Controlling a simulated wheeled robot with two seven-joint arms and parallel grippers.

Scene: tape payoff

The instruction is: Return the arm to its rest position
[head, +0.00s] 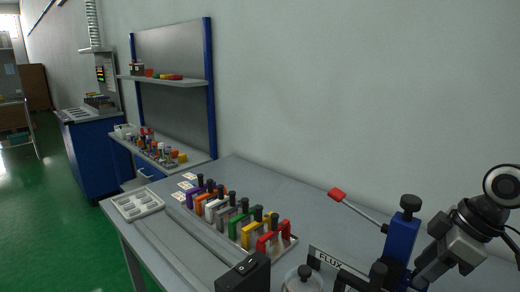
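My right gripper (430,264) is at the lower right, pointing down and left beside a blue post (402,240) with a black knob on top. Whether its fingers are apart or closed is not clear, and no held object shows. A lever with a red tip (337,194) reaches up and left from near the post. A plate marked FLUX (331,259) stands in front of it. My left gripper is not in view.
The grey table (250,175) carries a row of several coloured clamp-like holders (238,222) and a white compartment tray (137,204). A black switch box (243,273) and a round lidded jar (303,282) stand at the front edge. The table's back is clear.

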